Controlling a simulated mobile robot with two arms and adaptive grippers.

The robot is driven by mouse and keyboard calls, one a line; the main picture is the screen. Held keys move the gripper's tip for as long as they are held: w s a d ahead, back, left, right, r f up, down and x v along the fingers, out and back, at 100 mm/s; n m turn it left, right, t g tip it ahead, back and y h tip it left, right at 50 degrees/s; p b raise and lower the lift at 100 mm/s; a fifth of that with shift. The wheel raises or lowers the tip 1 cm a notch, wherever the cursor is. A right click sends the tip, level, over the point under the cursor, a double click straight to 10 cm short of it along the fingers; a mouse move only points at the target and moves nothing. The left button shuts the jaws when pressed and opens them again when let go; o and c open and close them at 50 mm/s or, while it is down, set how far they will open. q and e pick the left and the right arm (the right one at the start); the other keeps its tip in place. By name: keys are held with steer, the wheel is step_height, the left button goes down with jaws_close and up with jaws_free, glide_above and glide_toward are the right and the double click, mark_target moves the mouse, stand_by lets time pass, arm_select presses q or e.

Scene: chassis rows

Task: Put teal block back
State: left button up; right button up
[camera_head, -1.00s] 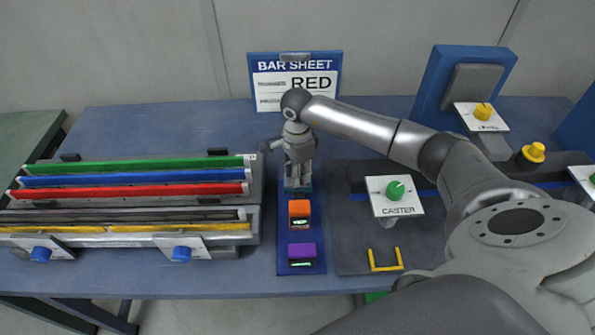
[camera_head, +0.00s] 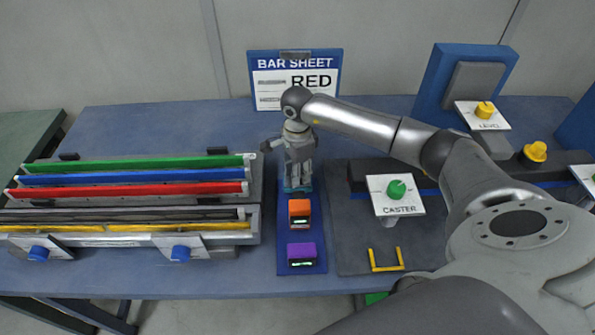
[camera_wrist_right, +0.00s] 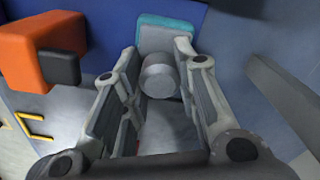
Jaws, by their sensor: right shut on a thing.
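The teal block (camera_head: 298,189) is at the far end of the blue strip mat (camera_head: 308,263), behind the orange block (camera_head: 299,213) and the purple block (camera_head: 301,254). My right gripper (camera_head: 298,183) points down and is shut on the teal block, which is mostly hidden by the fingers in the head view. In the right wrist view the teal block (camera_wrist_right: 168,22) shows at the tips of my right gripper (camera_wrist_right: 165,42). I cannot tell whether it touches the mat. My left gripper is not in view.
A rack of coloured bars (camera_head: 130,190) stands at left, with two blue knobs in front. The BAR SHEET sign (camera_head: 295,80) reads RED at the back. The CASTER card (camera_head: 395,204) with a green knob and a yellow handle (camera_head: 386,268) are right of the mat.

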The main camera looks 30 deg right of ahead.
steer(key=shift+f+b, duration=1.15)
steer(key=shift+b, duration=0.1)
stand_by(0.5)
steer(key=o, duration=1.1)
steer(key=shift+c, duration=0.2)
steer(key=shift+r, duration=0.2)
step_height(320, 180, up, 12)
steer(key=shift+f, duration=0.2)
